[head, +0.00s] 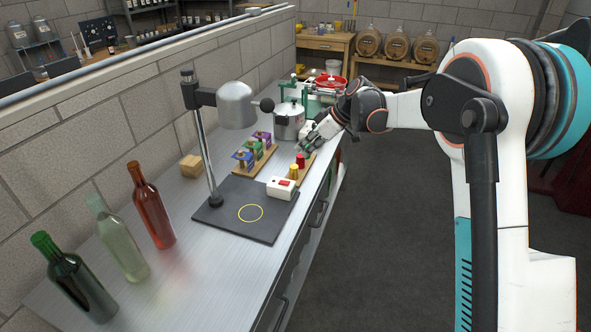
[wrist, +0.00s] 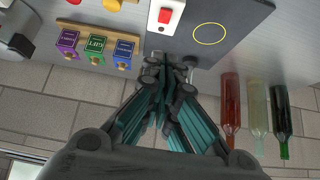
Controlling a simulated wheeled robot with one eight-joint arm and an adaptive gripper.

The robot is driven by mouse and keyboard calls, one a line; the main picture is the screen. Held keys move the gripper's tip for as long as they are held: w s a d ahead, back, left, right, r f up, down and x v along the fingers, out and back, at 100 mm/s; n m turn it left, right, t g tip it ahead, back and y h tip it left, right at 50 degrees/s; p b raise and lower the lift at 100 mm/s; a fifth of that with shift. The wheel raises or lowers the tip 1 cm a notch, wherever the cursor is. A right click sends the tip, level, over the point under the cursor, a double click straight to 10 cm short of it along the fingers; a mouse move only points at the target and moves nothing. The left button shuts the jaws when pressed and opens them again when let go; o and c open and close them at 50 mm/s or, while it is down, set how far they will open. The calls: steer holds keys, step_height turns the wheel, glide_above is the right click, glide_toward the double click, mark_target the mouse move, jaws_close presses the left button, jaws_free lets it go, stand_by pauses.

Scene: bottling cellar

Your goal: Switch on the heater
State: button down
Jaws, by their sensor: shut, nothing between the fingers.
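The heater is a grey dome head (head: 236,105) on a metal pole, above a dark base plate (head: 234,222) with a yellow ring. A white switch box (head: 279,190) with a red rocker (head: 286,183) sits on the plate's right edge. The box (wrist: 153,20) and its red rocker (wrist: 165,15) also show at the top of the wrist view, cut by the frame edge. My gripper (head: 308,143) is beyond the box, near the steel pot, apart from the switch. In the wrist view my gripper (wrist: 170,63) is shut and empty. I cannot tell the rocker's position.
A rack with purple, green and blue tags (head: 244,155) and a board with red and yellow knobs (head: 300,160) stand near the plate. The steel pot (head: 289,123) is behind. Green (head: 75,283), clear (head: 122,245) and red (head: 152,210) bottles stand front left.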

steer(key=shift+w, duration=0.1)
steer(key=shift+f, duration=0.1)
steer(key=b, duration=0.3)
glide_above(280, 182)
steer(key=d, duration=0.3)
steer(key=f, duration=0.8)
steer(key=shift+s+a+f, duration=0.2)
steer(key=shift+s+f, duration=0.1)
steer(key=shift+s+d+f+b, duration=0.15)
steer(key=shift+f+b, duration=0.1)
steer(key=shift+f, duration=0.3)
steer(key=shift+w+d+f+b, duration=0.15)
steer(key=shift+f+b, duration=0.1)
steer(key=shift+f, duration=0.25)
steer(key=shift+s+f, duration=0.15)
steer(key=shift+f, duration=0.4)
